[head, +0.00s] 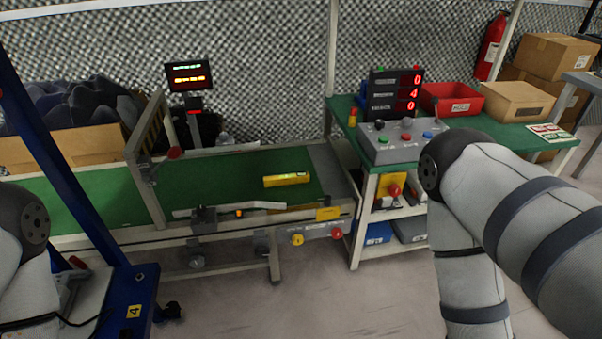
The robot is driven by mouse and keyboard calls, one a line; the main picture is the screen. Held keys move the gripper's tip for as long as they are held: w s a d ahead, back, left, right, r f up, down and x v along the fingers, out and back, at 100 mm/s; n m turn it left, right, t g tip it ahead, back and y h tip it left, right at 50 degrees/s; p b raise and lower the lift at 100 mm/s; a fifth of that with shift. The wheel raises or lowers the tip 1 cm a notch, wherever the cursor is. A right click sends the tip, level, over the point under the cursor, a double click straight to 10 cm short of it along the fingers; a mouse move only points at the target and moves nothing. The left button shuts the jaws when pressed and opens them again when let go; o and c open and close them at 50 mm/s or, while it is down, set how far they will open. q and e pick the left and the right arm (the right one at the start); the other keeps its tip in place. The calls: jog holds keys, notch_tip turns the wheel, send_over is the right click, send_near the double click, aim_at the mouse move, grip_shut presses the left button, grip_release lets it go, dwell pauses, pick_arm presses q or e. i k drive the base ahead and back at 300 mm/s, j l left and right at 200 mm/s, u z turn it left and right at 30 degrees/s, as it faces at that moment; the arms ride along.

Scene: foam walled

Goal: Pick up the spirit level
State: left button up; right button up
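The spirit level (286,180) is a short yellow bar. It lies flat on the green belt of a conveyor (230,178), towards the belt's right end. Nothing touches it from above. My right arm comes in at the right of the head view and my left arm shows at the lower left edge. Neither gripper shows in the head view, and both arms are well apart from the spirit level.
A metal gate frame (148,150) spans the belt left of the spirit level. A blue post (62,150) stands at the left. A green-topped table (480,136) on the right holds a control box (392,146), a red bin (452,98) and a tan bin (515,101). Floor is clear in front.

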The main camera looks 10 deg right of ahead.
aim_at(302, 177)
jog(key=i+l, duration=0.25)
jog(key=i, duration=0.15)
jog(key=i+l, duration=0.3)
jog(key=i, duration=0.15)
jog(key=i+l, duration=0.25)
jog(key=i, duration=0.15)
jog(key=i+j, duration=0.3)
jog(key=i, duration=0.15)
